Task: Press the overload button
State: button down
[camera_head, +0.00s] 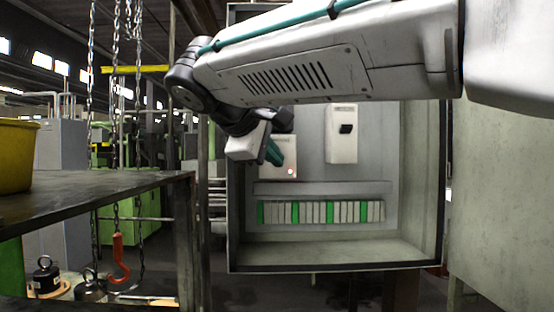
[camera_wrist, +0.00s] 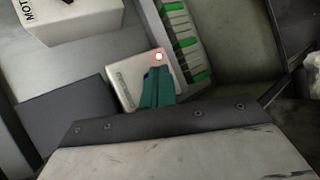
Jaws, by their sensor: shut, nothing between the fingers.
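The overload unit is a small white box (camera_head: 284,168) on the back panel of an open electrical cabinet. A small round button (camera_head: 291,171), red and bright, sits on its lower right face. In the wrist view the box (camera_wrist: 128,84) shows the red-ringed button (camera_wrist: 159,57) near its top corner. My gripper (camera_head: 273,152) has teal fingers that are shut and empty. In the wrist view the gripper (camera_wrist: 157,72) lies over the box face with its tips close beside the button. I cannot tell whether they touch the box. The box's upper part is partly hidden by my wrist in the head view.
A white box with a black switch (camera_head: 342,135) is right of the overload unit. A row of grey and green terminals (camera_head: 320,212) runs below. The cabinet rim (camera_head: 336,267) frames the space. A dark table (camera_head: 95,190) stands left, with chains and an orange hook (camera_head: 120,262).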

jog(key=shift+w, duration=0.1)
dwell(0.5)
jog(key=shift+w, duration=0.35)
jog(key=shift+s, duration=0.45)
jog(key=shift+s, duration=0.1)
jog(key=s, duration=0.5)
jog(key=shift+s+a, duration=0.15)
jog(key=shift+s, duration=0.25)
dwell(0.4)
